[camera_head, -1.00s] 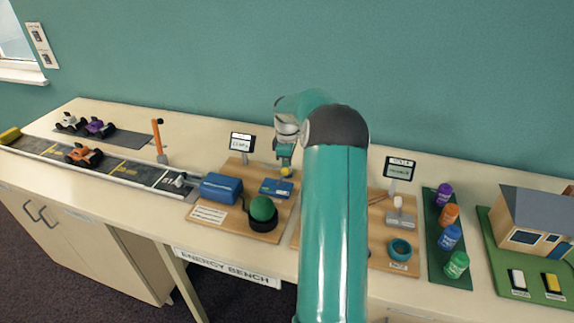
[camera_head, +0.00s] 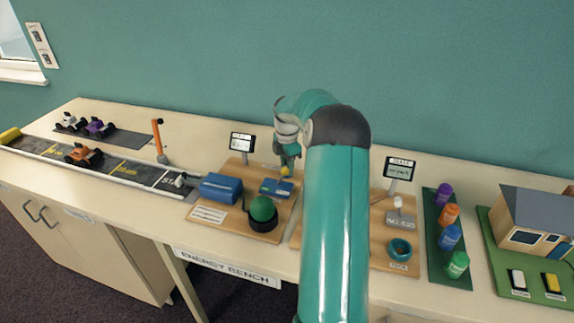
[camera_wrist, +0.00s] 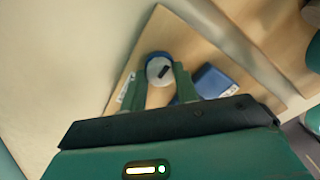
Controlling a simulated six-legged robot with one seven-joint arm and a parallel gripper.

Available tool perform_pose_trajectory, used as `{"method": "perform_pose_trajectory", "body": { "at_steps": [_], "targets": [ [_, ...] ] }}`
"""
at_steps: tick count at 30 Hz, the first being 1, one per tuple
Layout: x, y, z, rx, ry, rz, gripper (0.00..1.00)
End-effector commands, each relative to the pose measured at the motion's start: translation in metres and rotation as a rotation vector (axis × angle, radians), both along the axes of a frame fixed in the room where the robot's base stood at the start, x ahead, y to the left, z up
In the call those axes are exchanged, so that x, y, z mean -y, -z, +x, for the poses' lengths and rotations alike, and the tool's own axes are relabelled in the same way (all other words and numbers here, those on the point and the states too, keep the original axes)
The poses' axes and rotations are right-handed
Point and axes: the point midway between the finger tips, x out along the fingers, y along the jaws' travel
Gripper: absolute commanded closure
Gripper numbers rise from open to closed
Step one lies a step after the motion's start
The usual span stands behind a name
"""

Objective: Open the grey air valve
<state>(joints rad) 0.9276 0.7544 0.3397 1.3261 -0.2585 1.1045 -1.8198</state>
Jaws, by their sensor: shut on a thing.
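The grey air valve (camera_wrist: 157,68) shows in the wrist view as a round grey knob with a black mark on top and blue around its edge. My gripper (camera_wrist: 158,84) is shut on it, one green finger on each side. In the head view my gripper (camera_head: 286,168) points down at the back of the left wooden board, with a small yellow thing (camera_head: 285,171) at its tip. I cannot make out the grey knob there. The valve's underside is hidden.
The board (camera_head: 236,233) also holds a larger blue box (camera_head: 221,187), a smaller blue box (camera_head: 276,188), a green ball (camera_head: 262,208) on a black base and a display (camera_head: 242,142). My arm hides part of the board to the right.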

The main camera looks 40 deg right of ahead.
Motion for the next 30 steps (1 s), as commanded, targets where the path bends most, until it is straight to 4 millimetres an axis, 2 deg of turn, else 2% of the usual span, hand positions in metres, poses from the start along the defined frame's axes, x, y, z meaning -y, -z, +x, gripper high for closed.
{"method": "perform_pose_trajectory", "body": {
  "at_steps": [14,15,18,26,30],
  "targets": [
    [0.0005,-0.0011,0.0002,0.002,-0.017,-0.002,0.93],
    [0.0005,-0.0011,0.0003,0.002,-0.017,-0.002,0.66],
    [0.0004,-0.0010,0.0002,0.002,-0.017,-0.002,0.48],
    [0.0003,-0.0007,0.0001,0.001,-0.016,0.000,0.48],
    [0.0005,-0.0084,0.0004,0.002,-0.016,-0.002,0.48]
  ]
}}
